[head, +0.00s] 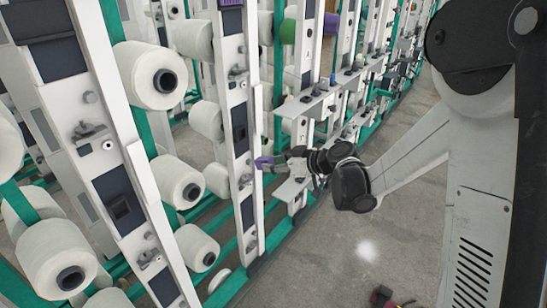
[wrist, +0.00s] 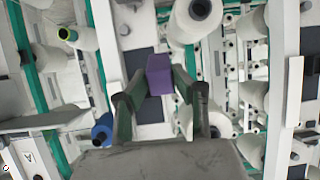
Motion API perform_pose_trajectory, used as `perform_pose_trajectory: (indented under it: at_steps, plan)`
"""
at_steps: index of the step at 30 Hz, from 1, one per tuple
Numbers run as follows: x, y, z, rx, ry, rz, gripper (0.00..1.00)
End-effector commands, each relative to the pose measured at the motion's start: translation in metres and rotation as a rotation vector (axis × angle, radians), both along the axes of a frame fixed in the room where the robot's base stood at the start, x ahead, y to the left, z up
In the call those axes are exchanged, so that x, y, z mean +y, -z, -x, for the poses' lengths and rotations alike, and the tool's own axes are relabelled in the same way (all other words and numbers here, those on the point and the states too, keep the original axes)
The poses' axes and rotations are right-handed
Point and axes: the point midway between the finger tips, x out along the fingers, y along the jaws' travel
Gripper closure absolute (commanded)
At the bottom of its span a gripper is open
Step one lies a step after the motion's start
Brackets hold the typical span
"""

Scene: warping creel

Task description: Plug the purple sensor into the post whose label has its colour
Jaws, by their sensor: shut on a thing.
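The purple sensor (head: 264,162) is held at the tip of my gripper (head: 279,163), just right of a white post (head: 236,85). That post has a purple label (head: 231,2) at the top edge of the head view. In the wrist view the purple sensor (wrist: 159,75) sits between the two fingers of my gripper (wrist: 158,90), which are shut on it. A white post with dark panels (wrist: 140,62) lies behind it there. I cannot tell whether the sensor touches the post, and the socket behind it is hidden.
White yarn bobbins (head: 150,75) stick out around the posts on the left. A green bobbin (head: 288,31) and a purple one (head: 331,22) are further back. A blue bobbin (wrist: 103,128) shows in the wrist view. The floor aisle (head: 345,235) is mostly clear, with a red object (head: 381,297) on it.

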Motion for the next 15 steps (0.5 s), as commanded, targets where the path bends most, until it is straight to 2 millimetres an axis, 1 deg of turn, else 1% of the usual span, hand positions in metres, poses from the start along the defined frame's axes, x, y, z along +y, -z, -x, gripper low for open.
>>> perform_pose_trajectory:
  at_steps: [1, 7, 12, 15]
  plan:
    - [0.002, 0.004, -0.007, -0.036, -0.015, -0.054, 0.99]
    - [0.006, -0.012, -0.027, -0.170, -0.018, -0.246, 0.99]
    - [0.001, -0.023, -0.038, -0.240, 0.023, -0.330, 0.99]
    - [0.000, -0.027, -0.041, -0.255, 0.036, -0.347, 0.99]
